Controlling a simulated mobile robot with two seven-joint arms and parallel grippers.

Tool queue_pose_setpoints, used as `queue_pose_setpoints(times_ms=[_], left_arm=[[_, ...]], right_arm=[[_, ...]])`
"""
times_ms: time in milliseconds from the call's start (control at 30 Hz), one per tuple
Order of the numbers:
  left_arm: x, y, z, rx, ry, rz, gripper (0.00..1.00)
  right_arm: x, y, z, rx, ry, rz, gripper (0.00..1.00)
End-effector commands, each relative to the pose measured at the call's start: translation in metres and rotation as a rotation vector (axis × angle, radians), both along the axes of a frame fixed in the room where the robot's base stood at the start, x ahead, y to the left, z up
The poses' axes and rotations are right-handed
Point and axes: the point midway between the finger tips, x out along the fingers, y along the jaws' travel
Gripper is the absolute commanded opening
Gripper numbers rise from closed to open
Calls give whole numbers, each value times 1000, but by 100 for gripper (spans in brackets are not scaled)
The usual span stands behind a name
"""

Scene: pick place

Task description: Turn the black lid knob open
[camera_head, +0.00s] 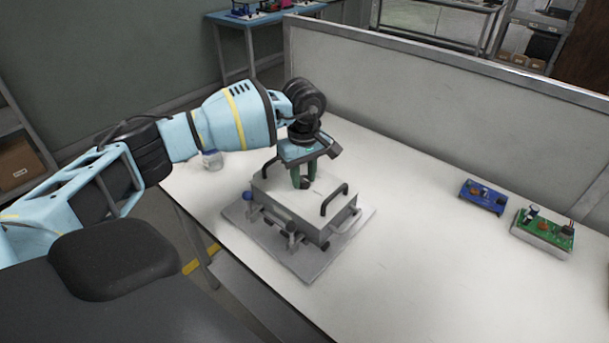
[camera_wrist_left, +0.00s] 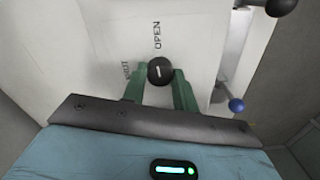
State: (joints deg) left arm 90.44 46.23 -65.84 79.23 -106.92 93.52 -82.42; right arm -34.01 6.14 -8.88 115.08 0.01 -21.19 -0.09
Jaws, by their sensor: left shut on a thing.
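The black lid knob (camera_wrist_left: 160,71) is round, with a short white line on top that runs roughly up and down in the left wrist view. The word OPEN is printed above it, and a partly hidden word ending in UT is to its left. The knob sits on the lid of a light grey box (camera_head: 286,204) with two black handles. My left gripper (camera_head: 303,185) points down onto the lid, and its green fingers (camera_wrist_left: 160,85) are shut on the knob from both sides. My right gripper is not in view.
The box stands on a grey base plate (camera_head: 352,230) on a white table (camera_head: 430,260). A small jar (camera_head: 212,160) stands at the left edge. Blue (camera_head: 483,196) and green (camera_head: 542,232) circuit boards lie at the right.

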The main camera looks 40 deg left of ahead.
Motion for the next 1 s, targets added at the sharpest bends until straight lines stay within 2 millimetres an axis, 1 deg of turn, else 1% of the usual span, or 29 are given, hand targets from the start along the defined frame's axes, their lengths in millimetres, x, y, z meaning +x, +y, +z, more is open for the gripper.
queue_pose_setpoints(times_ms=[100, 300, 833, 867, 1000], left_arm=[[0, 0, -1, -1, 1, -55, 6], [0, 0, 0, 0, 1, -111, 6], [0, 0, 0, 0, 1, -129, 6], [0, 0, 0, 0, 1, -129, 32], [0, 0, 0, 0, 0, -129, 51]], right_arm=[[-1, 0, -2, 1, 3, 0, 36], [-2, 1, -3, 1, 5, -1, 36], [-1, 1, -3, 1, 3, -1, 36], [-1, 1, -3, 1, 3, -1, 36], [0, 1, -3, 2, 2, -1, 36]])
